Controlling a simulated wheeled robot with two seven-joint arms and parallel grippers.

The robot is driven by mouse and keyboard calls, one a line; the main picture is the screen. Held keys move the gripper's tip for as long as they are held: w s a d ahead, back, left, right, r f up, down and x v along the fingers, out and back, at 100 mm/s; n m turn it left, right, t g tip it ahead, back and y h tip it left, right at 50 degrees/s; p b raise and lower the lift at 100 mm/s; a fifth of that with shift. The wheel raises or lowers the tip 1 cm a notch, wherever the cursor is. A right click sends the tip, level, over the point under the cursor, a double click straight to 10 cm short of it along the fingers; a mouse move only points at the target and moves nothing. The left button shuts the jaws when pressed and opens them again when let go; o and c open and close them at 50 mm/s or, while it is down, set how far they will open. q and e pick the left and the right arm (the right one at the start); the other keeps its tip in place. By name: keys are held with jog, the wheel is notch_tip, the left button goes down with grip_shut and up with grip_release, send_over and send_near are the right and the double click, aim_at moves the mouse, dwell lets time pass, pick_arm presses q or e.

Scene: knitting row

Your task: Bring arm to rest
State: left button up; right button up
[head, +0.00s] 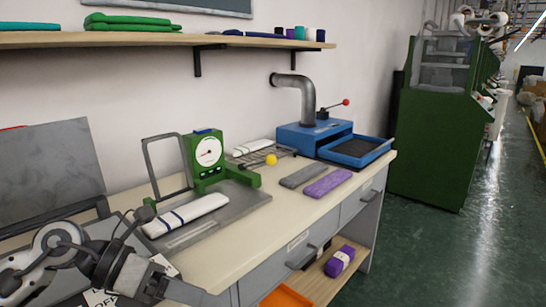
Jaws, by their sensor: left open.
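My left arm comes in at the lower left, and its dark gripper (142,250) is open over the near left end of the workbench (237,246). No object shows between its fingers. A white folded fabric piece with dark stripes (186,215) lies just beyond it on a grey plate (250,196). A green tester with a round dial (208,152) stands behind that piece. My right gripper does not show.
A blue press with a tray (315,138) stands at the bench's far end. A wall shelf (150,39) hangs above. Green machines (433,140) stand right; the floor aisle is clear.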

pick_arm(q)
jog(key=s+d+r+n+t+h, duration=0.2)
jog(key=d+n+h, duration=0.4)
jog(key=h, duration=0.1)
jog(key=a+f+n+t+y, duration=0.4)
jog(key=f+n+t+y, duration=0.25)
jog(key=n, duration=0.85)
jog(key=a+f+n+t+y, duration=0.3)
jog(key=f+n+t+y, duration=0.35)
jog(key=n, duration=0.75)
jog(key=s+f+n+g+y, duration=0.1)
jog(key=s+f+n+g, duration=0.1)
jog(key=f, duration=0.4)
jog(key=s+a+f+n+g+y, duration=0.1)
jog(key=s+f+n+g, duration=0.2)
jog(key=s+f+n, duration=0.2)
notch_tip(320, 180, down, 3)
jog(key=shift+s+a+r+y, duration=0.2)
jog(key=shift+s+y, duration=0.2)
jog(key=shift+s, duration=0.75)
